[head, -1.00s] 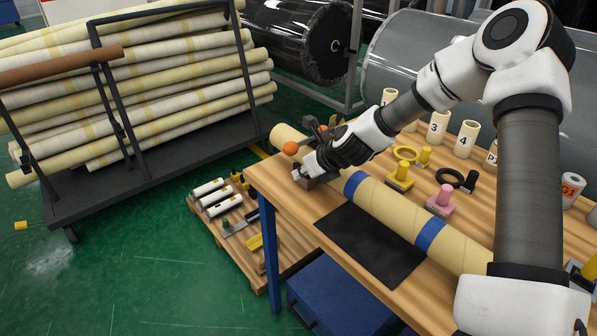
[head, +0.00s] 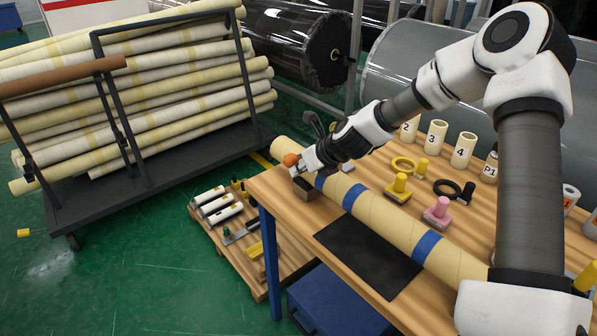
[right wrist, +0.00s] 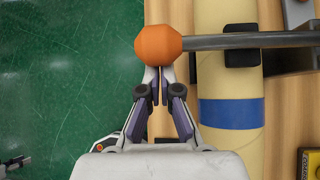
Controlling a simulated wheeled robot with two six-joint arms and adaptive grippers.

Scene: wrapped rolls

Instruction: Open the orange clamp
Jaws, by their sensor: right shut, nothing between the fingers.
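The orange clamp has a round orange knob (head: 291,160) at the left end of the table. In the right wrist view the knob (right wrist: 158,45) ends a grey bar (right wrist: 215,41), which runs right across the cream roll (right wrist: 230,75) over a dark pad. My right gripper (right wrist: 158,72) is shut and empty, its fingertips at the near side of the knob. I cannot tell whether they touch it. In the head view my right gripper (head: 297,171) hides part of the clamp; a dark block (head: 305,189) shows below it. My left gripper is out of view.
The long cream roll (head: 390,218) with blue bands lies along the table (head: 270,195), beside a black mat (head: 367,257). Stamps and numbered tubes (head: 463,150) stand behind it. A pallet (head: 262,282) with tools is on the floor at left. A roll rack stands beyond.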

